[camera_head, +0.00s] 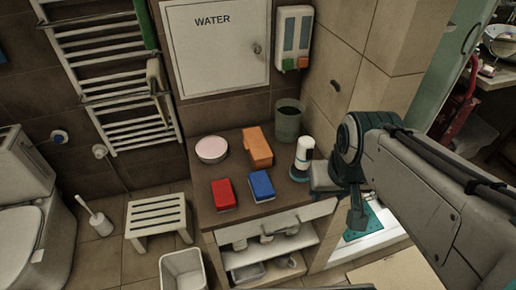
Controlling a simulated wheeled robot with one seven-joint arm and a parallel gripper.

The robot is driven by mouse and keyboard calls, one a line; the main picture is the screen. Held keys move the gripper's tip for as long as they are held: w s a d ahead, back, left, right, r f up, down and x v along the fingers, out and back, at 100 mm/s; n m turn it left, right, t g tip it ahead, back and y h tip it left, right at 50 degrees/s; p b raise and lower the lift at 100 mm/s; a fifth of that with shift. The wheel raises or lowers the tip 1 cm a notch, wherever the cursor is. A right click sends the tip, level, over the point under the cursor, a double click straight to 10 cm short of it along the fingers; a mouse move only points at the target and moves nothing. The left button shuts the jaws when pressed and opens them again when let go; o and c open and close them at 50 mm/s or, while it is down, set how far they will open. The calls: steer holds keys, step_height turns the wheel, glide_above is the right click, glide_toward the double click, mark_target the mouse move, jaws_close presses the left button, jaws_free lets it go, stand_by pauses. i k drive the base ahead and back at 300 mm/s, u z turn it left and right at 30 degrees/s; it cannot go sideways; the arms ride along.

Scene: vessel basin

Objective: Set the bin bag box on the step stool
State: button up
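The white slatted step stool (158,218) stands on the floor left of the brown cabinet, its top bare. On the cabinet top are a red box (223,194), a blue box (262,185) and an orange box (257,147). Their labels are too small to read, so I cannot tell which is the bin bag box. My arm reaches in from the right. My gripper (340,192) is at the cabinet's right edge, right of the boxes and apart from them. Its fingers are partly hidden and unclear, and I see nothing held.
A round pink-topped tub (211,149), a grey-green cup (288,120) and a white bottle (303,155) share the cabinet top (205,222). A white bin (183,270) stands in front of the stool. A toilet brush (98,220) and toilet (30,240) are at left.

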mark_target(150, 218)
steer(key=k, duration=0.2)
steer(key=z, duration=2.15)
steer(key=k, duration=0.95)
steer(key=u, duration=1)
steer(key=i, duration=0.5)
steer(key=u, duration=0.05)
